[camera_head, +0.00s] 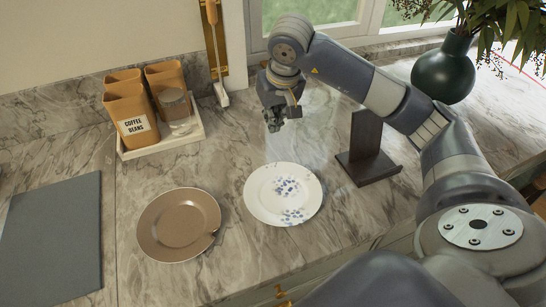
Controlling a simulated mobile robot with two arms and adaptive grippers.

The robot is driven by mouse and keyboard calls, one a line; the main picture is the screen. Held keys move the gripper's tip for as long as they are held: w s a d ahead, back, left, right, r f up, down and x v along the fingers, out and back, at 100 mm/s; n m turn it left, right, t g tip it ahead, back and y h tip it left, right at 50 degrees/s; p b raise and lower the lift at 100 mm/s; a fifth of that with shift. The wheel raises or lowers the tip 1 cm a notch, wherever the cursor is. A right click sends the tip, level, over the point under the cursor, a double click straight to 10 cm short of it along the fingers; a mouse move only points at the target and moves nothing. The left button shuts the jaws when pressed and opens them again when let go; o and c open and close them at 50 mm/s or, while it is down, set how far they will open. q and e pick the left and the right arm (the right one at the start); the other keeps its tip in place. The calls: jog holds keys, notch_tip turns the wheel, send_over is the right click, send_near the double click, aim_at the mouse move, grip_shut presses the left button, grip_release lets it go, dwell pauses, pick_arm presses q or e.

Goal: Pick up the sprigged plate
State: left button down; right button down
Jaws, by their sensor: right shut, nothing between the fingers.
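The sprigged plate (262,207) is white with small blue sprigs and lies flat on the marble counter in the middle of the head view. My right gripper (274,127) hangs above the counter, higher in the picture than the plate and apart from it. Its fingers are shut with nothing between them. My left gripper is not in the head view.
A brown plate (180,224) lies just left of the sprigged plate. Orange canisters (128,104) and a glass (176,110) stand on a white tray (190,140). A dark stand (367,150) is right of the plate. A grey board (52,240) lies far left; a green vase (443,72) stands back right.

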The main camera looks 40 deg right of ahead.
jog(key=p+x, duration=0.2)
jog(key=x, duration=0.8)
jog(key=shift+a+f+p, duration=0.1)
jog(key=shift+f+p, duration=0.2)
jog(key=s, duration=0.1)
jog(key=s+p, duration=0.1)
jog(key=s, duration=0.1)
jog(key=shift+a+r, duration=0.25)
jog(key=shift+a, duration=0.05)
jog(key=shift+s+a+p, duration=0.15)
jog(key=shift+s+p, duration=0.25)
jog(key=shift+s, duration=0.1)
jog(key=shift+f, duration=0.1)
